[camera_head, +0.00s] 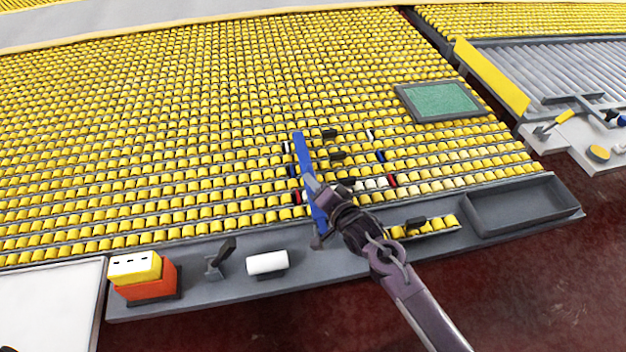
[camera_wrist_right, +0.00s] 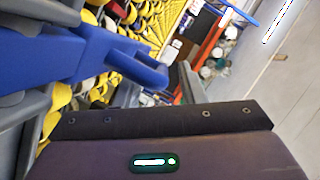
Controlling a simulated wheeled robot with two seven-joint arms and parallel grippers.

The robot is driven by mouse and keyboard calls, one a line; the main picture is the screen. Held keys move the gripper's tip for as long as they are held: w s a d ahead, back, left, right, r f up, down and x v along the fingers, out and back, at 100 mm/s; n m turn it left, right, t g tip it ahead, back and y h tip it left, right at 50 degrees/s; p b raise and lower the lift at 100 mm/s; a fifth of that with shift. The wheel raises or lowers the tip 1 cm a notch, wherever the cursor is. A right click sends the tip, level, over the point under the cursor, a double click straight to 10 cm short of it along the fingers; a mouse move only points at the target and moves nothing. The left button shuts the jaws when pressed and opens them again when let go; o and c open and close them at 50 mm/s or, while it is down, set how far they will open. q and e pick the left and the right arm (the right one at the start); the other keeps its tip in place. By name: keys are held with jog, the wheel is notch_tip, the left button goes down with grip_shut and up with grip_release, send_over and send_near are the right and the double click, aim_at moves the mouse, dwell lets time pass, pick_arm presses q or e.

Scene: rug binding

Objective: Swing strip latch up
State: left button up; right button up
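A long blue bar (camera_head: 303,160), which looks like the strip latch, lies across the yellow roller bed and slants down to the grey front ledge. My right gripper (camera_head: 314,203) is at its lower part, and its wrist covers some of the bar's side. In the right wrist view the blue bar (camera_wrist_right: 85,52) comes in from the left and ends in a hooked loop. My right gripper looks open. My left gripper is not in view.
The grey ledge holds a red and yellow block (camera_head: 143,277), a small dark bracket (camera_head: 219,258) and a white roll (camera_head: 267,263). An empty dark tray (camera_head: 523,207) is at right. A green panel (camera_head: 440,101) sits on the rollers. Small coloured pieces lie near the bar.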

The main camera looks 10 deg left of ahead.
jog(key=shift+x, duration=0.85)
jog(key=shift+c, duration=0.4)
grip_shut()
